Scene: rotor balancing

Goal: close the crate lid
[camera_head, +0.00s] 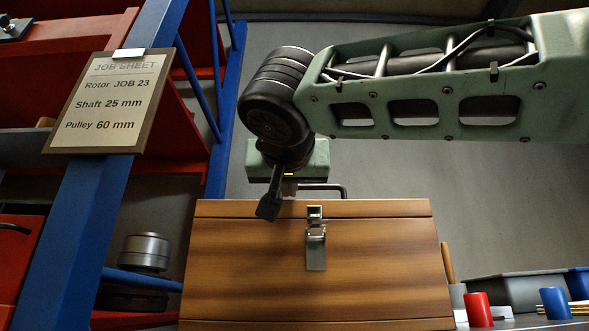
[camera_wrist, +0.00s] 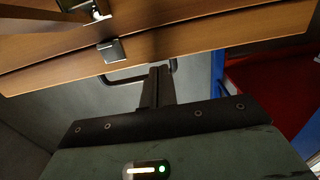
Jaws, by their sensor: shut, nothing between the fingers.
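The wooden crate (camera_head: 250,275) stands in the lower middle of the head view, with its front facing me. Its lid (camera_head: 385,208) lies along the top as a thin band, apparently level and down on the body; only a thin dark seam shows between them. A metal latch (camera_head: 316,240) hangs on the front. The lid also shows in the wrist view (camera_wrist: 200,45), with a metal latch part (camera_wrist: 111,50) on its edge. My gripper (camera_head: 268,208) is shut and empty, pointing down at the lid's top front edge, left of the latch. Contact is unclear. Its fingers show in the wrist view (camera_wrist: 158,80).
A dark bar handle (camera_head: 330,188) shows just above the lid. A blue rack post (camera_head: 100,200) with a job sheet (camera_head: 105,105) stands at left. A red cup (camera_head: 478,309) and a blue cup (camera_head: 555,303) stand at right. A grey wall is behind.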

